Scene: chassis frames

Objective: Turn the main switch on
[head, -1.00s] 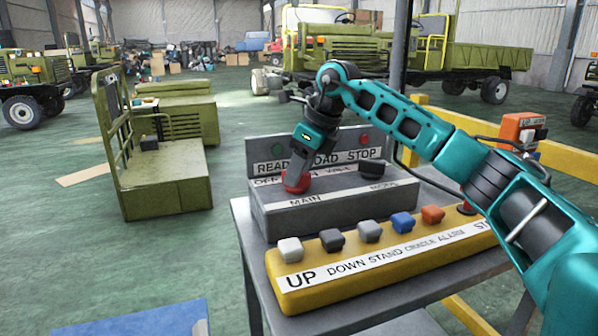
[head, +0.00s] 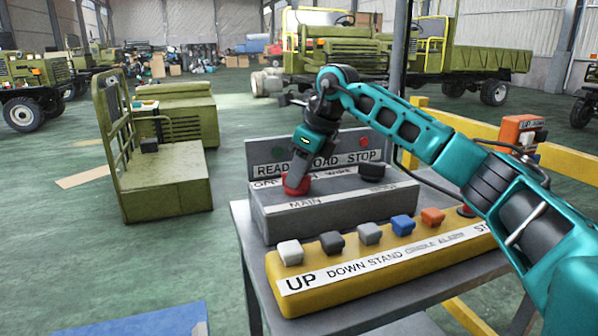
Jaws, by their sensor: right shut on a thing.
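The main switch (head: 297,187) is a red knob on top of a grey control box (head: 335,211), above the label MAIN. My right gripper (head: 298,176) comes down on the knob from above and is shut on it. The gripper and knob hide most of the OFF/ON label behind them, so the knob's exact pointing is hard to read. A black knob (head: 373,172) sits to the right on the same box. My left gripper is not in view.
A yellow button panel (head: 385,262) with several coloured buttons lies in front of the box on a grey table (head: 256,285). A yellow rail (head: 470,125) with an orange box (head: 521,132) stands behind right. A green cart (head: 165,185) is at left.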

